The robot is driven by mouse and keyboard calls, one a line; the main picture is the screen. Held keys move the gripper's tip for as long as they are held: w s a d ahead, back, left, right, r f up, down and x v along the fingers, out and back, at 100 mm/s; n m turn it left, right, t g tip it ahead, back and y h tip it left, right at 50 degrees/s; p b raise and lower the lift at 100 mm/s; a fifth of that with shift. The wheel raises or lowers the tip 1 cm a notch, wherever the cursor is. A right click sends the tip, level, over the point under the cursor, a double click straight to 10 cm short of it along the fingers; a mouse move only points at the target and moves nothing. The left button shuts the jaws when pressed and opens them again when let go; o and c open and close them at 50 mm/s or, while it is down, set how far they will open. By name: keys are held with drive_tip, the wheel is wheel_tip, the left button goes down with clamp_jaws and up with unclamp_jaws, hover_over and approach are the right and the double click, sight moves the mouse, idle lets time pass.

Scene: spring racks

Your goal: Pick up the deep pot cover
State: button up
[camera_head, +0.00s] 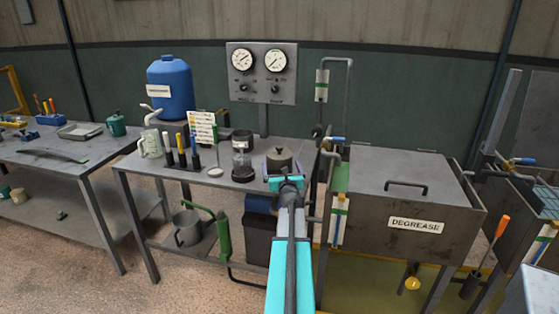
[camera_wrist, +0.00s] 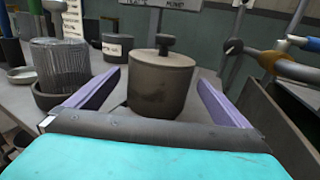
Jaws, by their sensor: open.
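The deep pot cover (camera_wrist: 160,85) is a dark grey-brown cylinder with a paler flat top and a dark knob. It stands upright on the grey bench (camera_head: 222,170), near the bench's right end. In the head view the cover (camera_head: 280,159) sits just beyond my gripper (camera_head: 285,182), which partly hides its lower front. In the wrist view my gripper (camera_wrist: 160,80) is open, with one purple finger to the left and one to the right of the cover. The gap between them holds nothing gripped.
A mesh-walled container on a dark base (camera_wrist: 60,65) stands close left of the cover. A labelled dark pot (camera_wrist: 117,47) is behind it. Pipes with a blue-handled valve (camera_wrist: 300,42) and the DEGREASE tank (camera_head: 400,190) are close on the right.

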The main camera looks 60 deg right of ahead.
sight(280, 147)
drive_tip(key=shift+f+p+x, duration=0.15)
drive_tip(key=shift+p+x, duration=0.25)
drive_tip(key=shift+x, duration=0.85)
drive_tip(key=shift+f+p+x, duration=0.1)
drive_tip(key=shift+p+x, duration=0.3)
drive_tip(key=shift+x, duration=0.85)
drive_tip(key=c, duration=1.2)
drive_tip(key=shift+r, duration=0.2)
drive_tip(key=shift+r+p, duration=1.45)
drive_tip(key=shift+r, duration=3.4)
